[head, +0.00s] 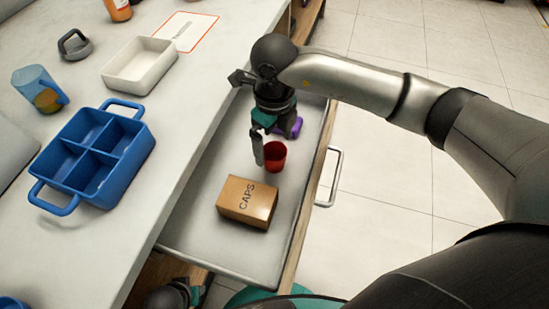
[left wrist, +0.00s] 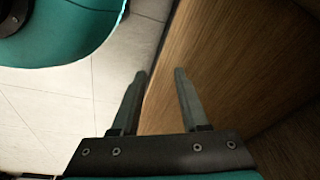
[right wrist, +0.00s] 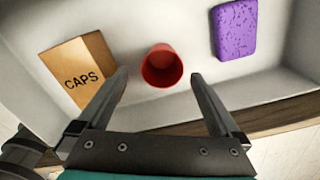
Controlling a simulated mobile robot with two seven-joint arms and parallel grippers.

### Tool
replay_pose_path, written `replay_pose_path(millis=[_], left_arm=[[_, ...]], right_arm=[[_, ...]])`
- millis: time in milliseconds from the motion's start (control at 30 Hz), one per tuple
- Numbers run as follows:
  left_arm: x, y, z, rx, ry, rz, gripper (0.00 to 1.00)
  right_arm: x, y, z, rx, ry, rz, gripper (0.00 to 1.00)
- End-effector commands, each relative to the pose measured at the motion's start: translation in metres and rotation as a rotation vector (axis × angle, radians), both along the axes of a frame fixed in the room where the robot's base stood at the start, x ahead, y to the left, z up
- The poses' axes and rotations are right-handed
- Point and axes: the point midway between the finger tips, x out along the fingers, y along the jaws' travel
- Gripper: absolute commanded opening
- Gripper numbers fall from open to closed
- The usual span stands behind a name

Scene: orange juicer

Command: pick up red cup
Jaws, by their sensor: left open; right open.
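The red cup (head: 275,156) stands in the open drawer, behind the box marked CAPS. My right gripper (head: 258,150) is over the drawer, just left of the cup in the head view. In the right wrist view the red cup (right wrist: 162,68) shows its open top, beyond and between the two open fingers (right wrist: 160,85). The fingers are empty, and I cannot tell their exact height above the cup. My left gripper (left wrist: 160,75) is open and empty, beside a wooden panel low down.
The CAPS box (head: 247,201) and a purple sponge (right wrist: 235,30) share the drawer (head: 195,225) with the cup. The counter (head: 185,100) to the left holds a blue caddy (head: 100,150), a white tray (head: 139,66) and a blue cup (head: 40,88). The drawer handle (head: 330,178) sticks out right.

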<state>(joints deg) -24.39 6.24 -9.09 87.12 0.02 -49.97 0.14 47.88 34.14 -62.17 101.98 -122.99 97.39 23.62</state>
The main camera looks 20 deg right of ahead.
Motion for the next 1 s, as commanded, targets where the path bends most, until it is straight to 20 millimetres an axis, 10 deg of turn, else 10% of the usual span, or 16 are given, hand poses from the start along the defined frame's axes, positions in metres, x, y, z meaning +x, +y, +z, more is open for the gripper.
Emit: replay_pose_path(millis=[767,1000], left_arm=[[0.02,-0.009,0.038,-0.014,-0.031,0.003,0.45],[0.02,-0.009,0.038,-0.014,-0.031,0.003,0.45]], right_arm=[[0.003,-0.002,-0.044,0.0,0.0,0.001,1.0],[0.003,-0.002,-0.043,0.0,0.0,0.0,0.75]])
